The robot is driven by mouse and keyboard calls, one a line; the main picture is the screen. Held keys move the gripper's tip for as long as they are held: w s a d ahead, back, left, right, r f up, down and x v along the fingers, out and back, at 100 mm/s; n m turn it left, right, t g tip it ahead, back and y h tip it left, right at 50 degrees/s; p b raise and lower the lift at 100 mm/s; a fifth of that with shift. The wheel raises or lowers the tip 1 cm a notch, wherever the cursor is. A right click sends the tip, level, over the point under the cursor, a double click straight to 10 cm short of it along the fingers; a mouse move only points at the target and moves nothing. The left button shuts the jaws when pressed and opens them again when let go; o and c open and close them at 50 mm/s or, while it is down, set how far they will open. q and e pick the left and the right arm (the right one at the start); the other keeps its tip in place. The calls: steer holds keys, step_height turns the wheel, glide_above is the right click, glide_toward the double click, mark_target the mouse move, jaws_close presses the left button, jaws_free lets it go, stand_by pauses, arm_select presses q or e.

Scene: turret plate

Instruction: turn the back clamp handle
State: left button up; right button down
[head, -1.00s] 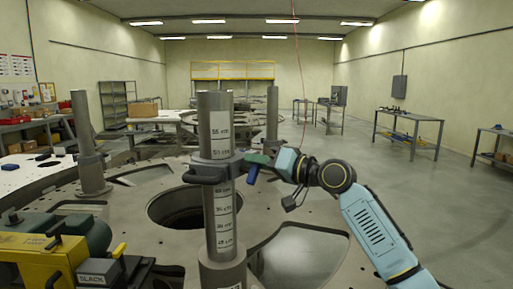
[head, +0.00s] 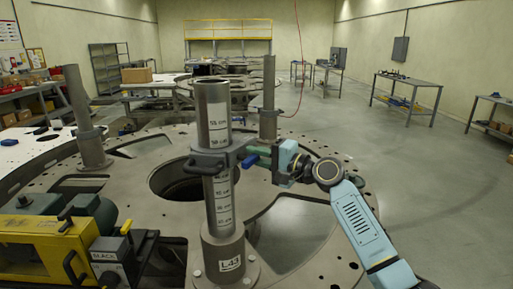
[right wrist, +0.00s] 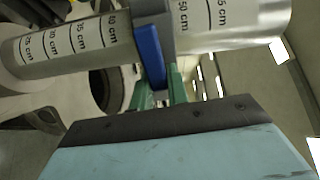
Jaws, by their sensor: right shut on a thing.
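A grey upright post (head: 216,118) with centimetre scale labels stands in front of me, with a dark clamp (head: 228,155) around it. A blue clamp handle (head: 249,161) shows at the clamp's right side; in the right wrist view the blue handle (right wrist: 150,54) lies across the clamp beside the post. My right gripper (head: 262,155) comes in from the right. Its green fingers (right wrist: 161,92) are shut on the blue handle's end, which they partly hide. A dark bar handle (head: 206,166) sticks out at the clamp's front left. My left gripper is not in view.
The round plate (head: 285,215) has large openings and a central hole (head: 178,181). Other posts (head: 269,100) stand at the back and left (head: 82,120).

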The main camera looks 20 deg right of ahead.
steer(key=shift+m+p, duration=0.3)
steer(key=shift+m, duration=0.2)
steer(key=c, duration=1.4)
jaws_free()
steer(key=shift+o, duration=0.2)
steer(key=shift+f, duration=0.1)
steer(key=shift+s, duration=0.1)
steer(key=b+v, duration=0.3)
steer(key=v, duration=1)
steer(key=shift+d, duration=0.1)
